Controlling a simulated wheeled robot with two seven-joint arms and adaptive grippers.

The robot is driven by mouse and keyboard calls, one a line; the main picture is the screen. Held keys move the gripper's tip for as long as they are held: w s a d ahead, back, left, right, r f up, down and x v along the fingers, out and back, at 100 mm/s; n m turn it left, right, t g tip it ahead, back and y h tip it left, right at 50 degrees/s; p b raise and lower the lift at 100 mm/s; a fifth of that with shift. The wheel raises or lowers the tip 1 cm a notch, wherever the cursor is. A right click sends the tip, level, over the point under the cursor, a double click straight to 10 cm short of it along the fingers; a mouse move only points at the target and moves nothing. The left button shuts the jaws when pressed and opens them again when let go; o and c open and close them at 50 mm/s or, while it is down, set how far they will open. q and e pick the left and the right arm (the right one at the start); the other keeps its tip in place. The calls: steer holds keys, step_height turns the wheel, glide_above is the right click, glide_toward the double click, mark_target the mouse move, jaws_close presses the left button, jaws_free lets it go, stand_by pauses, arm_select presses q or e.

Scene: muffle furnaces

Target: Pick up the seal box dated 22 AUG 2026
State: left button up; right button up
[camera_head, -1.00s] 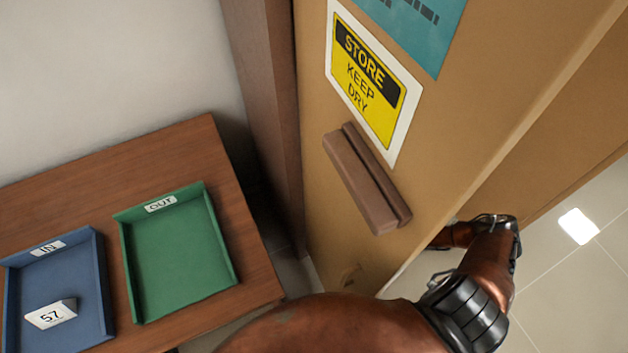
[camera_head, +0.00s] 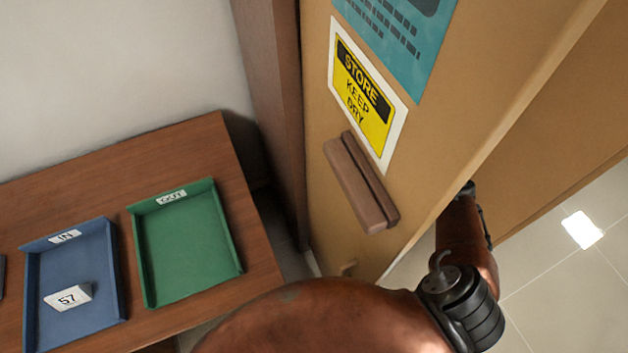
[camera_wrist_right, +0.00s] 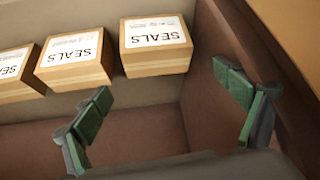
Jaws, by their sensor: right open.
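Three tan seal boxes with white labels reading SEALS stand in a row in the right wrist view: a right box (camera_wrist_right: 156,45), a middle box (camera_wrist_right: 75,60) and a left box (camera_wrist_right: 15,72) cut by the frame edge. Their lettering appears upside down, and the small print is too blurred to read any date. My right gripper (camera_wrist_right: 168,115) is open and empty, with its green-padded fingers spread wide in front of the boxes, nearest the right one. In the head view its hand is hidden behind the tan cabinet panel. My left gripper is out of view.
The tan panel (camera_head: 440,130) carries a STORE KEEP DRY sign (camera_head: 365,95) and a brown handle (camera_head: 360,185). A brown wall (camera_wrist_right: 235,45) stands right of the boxes.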

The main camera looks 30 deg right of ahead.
steer(key=b+x, duration=0.2)
steer(key=x, duration=0.2)
steer(key=shift+d+f, duration=0.1)
steer(key=shift+f, duration=0.4)
steer(key=shift+w+f, duration=0.3)
steer(key=shift+w, duration=0.05)
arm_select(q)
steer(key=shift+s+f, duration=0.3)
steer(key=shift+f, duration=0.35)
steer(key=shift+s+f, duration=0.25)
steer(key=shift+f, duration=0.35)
arm_select(e)
steer(key=shift+r, duration=0.1)
steer(key=shift+c, duration=0.6)
steer(key=shift+d, duration=0.1)
steer(key=c, duration=1.4)
steer(key=shift+c, duration=0.4)
